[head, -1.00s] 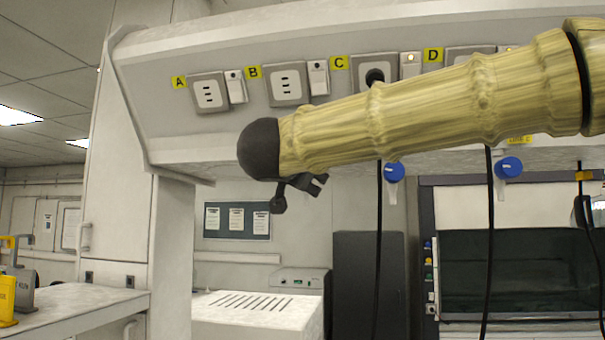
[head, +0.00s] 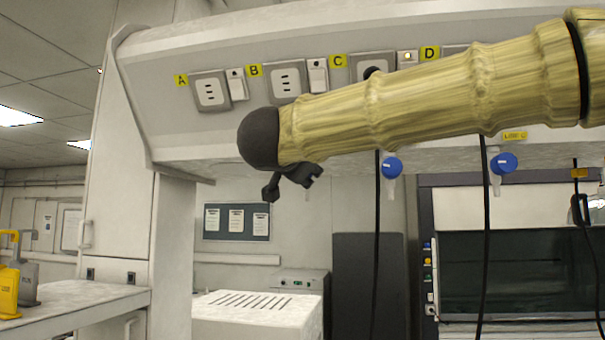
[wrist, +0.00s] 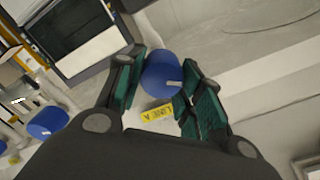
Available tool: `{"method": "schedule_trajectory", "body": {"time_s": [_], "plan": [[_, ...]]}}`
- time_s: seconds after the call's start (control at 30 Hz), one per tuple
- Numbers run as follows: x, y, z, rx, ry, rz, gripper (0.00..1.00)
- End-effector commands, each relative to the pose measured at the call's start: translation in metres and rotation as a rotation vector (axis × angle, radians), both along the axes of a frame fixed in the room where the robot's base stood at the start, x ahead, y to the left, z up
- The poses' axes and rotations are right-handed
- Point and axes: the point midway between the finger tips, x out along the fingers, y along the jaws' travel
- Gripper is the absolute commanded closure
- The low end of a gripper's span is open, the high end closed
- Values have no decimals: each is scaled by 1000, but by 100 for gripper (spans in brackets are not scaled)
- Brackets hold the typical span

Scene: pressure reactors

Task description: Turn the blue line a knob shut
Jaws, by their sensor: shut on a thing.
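The blue line A knob (wrist: 161,74) shows in the wrist view between the two green-padded fingers of my gripper (wrist: 159,86). The fingers are shut on it, one on each side. A yellow label reading LINE A (wrist: 158,112) lies just below the knob. In the head view my gripper (head: 289,187) hangs under the sloped panel, its dark fingers partly seen below the arm. The line A knob is hidden there behind the gripper and arm.
Other blue knobs hang under the panel (head: 160,130) to the right, one at mid-right (head: 391,167) and one farther right (head: 503,163). Black cables (head: 376,250) hang down near them. Sockets labelled A to D line the panel. A white bench (head: 80,297) stands at left.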

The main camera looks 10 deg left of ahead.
Motion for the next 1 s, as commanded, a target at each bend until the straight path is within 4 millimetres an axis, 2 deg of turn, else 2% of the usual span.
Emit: {"method": "schedule_trajectory", "body": {"time_s": [0.23,0.7,1.0], "plan": [[1,-1,-6,226,2,-2,87],[1,-2,-7,669,2,1,87],[1,-2,-5,893,2,2,87]]}}
